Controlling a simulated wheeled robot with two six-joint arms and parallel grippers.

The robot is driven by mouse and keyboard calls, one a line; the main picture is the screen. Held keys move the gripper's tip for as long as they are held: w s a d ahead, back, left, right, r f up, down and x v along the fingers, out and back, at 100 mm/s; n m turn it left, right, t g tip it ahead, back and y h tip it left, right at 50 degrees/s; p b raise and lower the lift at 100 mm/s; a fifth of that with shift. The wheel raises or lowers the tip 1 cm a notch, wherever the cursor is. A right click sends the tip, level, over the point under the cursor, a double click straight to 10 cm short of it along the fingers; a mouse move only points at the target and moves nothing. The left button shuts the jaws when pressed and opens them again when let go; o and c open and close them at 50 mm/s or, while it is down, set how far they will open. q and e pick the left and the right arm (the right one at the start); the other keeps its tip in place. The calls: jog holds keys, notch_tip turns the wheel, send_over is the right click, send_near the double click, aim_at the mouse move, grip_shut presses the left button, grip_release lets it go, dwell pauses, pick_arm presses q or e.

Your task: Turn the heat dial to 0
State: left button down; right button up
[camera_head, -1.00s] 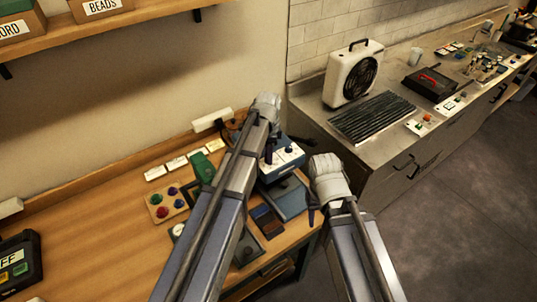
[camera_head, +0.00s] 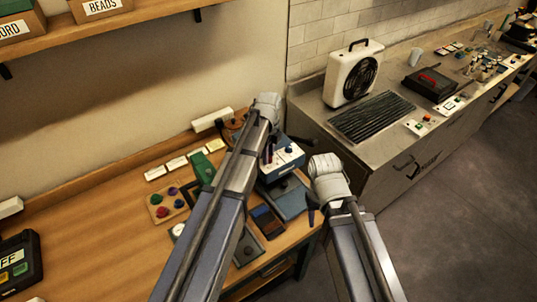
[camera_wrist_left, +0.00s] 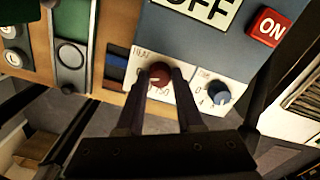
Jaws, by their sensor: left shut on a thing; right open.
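The red-brown heat dial (camera_wrist_left: 160,72) sits on a white label panel of a blue machine (camera_wrist_left: 205,50) in the left wrist view. My left gripper (camera_wrist_left: 160,82) is shut on this dial, one dark finger on each side. Parts of the dial's printed scale are covered by the fingers. In the head view my left gripper (camera_head: 268,155) is at the machine's front (camera_head: 290,154), and its arm hides the dial. My right gripper (camera_head: 313,206) is open and empty, to the right of the machine's base.
A blue dial (camera_wrist_left: 217,94) is close to the right of my left fingers. A red ON button (camera_wrist_left: 268,27) is above it. A board with coloured knobs (camera_head: 166,203) lies left of my left arm. A white fan (camera_head: 354,74) stands on the grey counter behind.

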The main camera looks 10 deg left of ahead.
pick_arm(q)
jog(key=shift+m, duration=0.3)
dwell(0.4)
jog(key=c, duration=0.6)
grip_release()
jog(key=shift+o, duration=0.2)
jog(key=shift+r, duration=0.1)
notch_tip(320, 180, up, 8)
jog(key=p, duration=0.8)
jog(key=shift+f, duration=0.25)
